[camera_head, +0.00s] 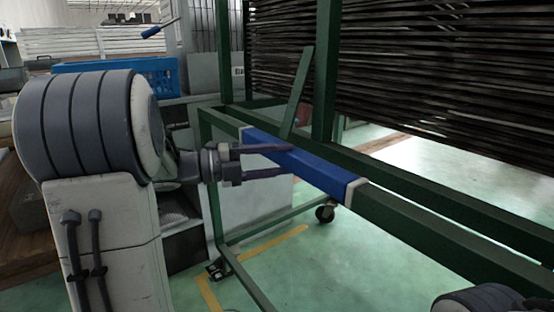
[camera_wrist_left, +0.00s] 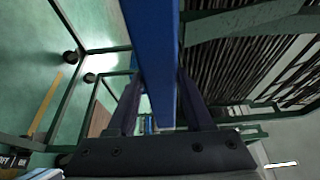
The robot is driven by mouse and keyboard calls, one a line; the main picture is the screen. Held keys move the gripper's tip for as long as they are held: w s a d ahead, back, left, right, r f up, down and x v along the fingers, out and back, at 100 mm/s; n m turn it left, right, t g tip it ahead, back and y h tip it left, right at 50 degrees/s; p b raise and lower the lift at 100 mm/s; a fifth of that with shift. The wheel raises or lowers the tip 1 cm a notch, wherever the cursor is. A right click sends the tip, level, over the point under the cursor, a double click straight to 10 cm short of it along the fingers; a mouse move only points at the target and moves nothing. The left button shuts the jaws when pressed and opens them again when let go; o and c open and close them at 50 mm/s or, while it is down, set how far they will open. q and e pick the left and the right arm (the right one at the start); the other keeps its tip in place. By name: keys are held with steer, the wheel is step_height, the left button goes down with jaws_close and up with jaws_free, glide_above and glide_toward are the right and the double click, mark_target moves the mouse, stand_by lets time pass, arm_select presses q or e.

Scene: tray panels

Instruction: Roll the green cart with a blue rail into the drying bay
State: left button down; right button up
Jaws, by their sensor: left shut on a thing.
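The green cart (camera_head: 420,222) fills the right of the head view, a green metal frame with a stack of dark trays (camera_head: 420,70) on it. Its blue rail (camera_head: 312,170) is a sleeve on the near horizontal bar, with pale ends. My left gripper (camera_head: 284,161) is shut on the blue rail, its fingers reaching in from the left. In the left wrist view the blue rail (camera_wrist_left: 154,60) runs between the two dark fingers. Part of my right arm (camera_head: 490,300) shows at the bottom right; its gripper is out of view. I cannot make out the drying bay.
A yellow floor line (camera_head: 262,250) runs on the green floor under the cart, near a caster (camera_head: 325,213). A blue crate (camera_head: 125,72) and grey cabinets stand behind at left, with a wooden surface (camera_head: 22,255) by my left arm. Open floor (camera_head: 450,165) shows beyond the cart.

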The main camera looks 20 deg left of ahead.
arm_select(q)
steer(key=shift+d, duration=0.1)
steer(key=shift+c, duration=1.5)
jaws_free()
steer(key=shift+s+a, duration=0.25)
steer(key=shift+a, duration=0.15)
steer(key=p+v, duration=0.2)
steer(key=v, duration=0.7)
steer(key=shift+s+a+p, duration=0.15)
steer(key=shift+s+p, duration=0.05)
steer(key=shift+p, duration=0.1)
